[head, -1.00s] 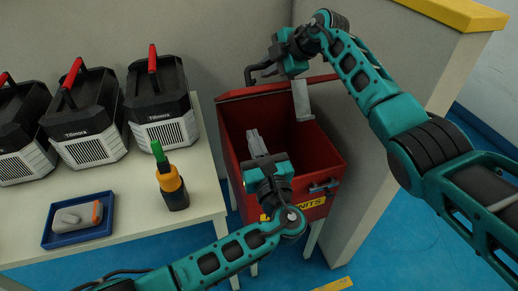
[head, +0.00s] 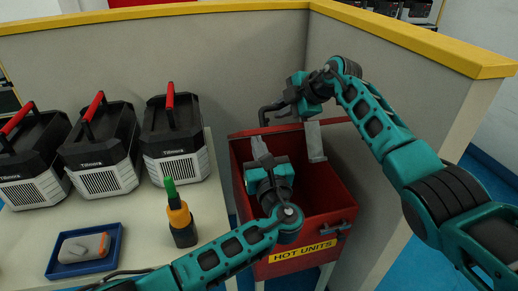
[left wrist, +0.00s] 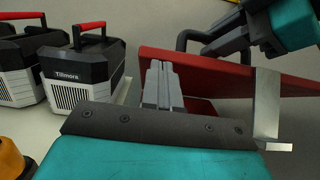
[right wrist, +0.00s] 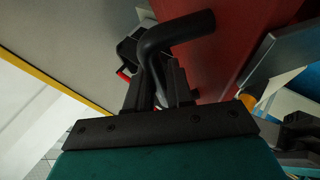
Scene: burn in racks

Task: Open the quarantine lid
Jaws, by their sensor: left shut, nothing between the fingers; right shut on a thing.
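The red quarantine bin (head: 335,205) has a yellow "HOT UNITS" label and its top is open. Its red lid (left wrist: 220,75) is raised at the back; in the head view only a thin red edge of it (head: 245,133) shows. My right gripper (head: 290,106) is shut on the lid's black bar handle (head: 265,115), which also shows in the right wrist view (right wrist: 165,45). My left gripper (head: 260,147) is shut and empty over the bin opening, close to the lid; its grey fingers show in the left wrist view (left wrist: 162,85).
A grey bracket (head: 315,142) stands at the bin's back. Left of the bin, a pale table (head: 130,225) holds several black-and-white Tillmora units (head: 100,150), an orange tool with a green top (head: 178,215) and a blue tray (head: 112,255). Grey partition walls (head: 250,60) stand behind and right.

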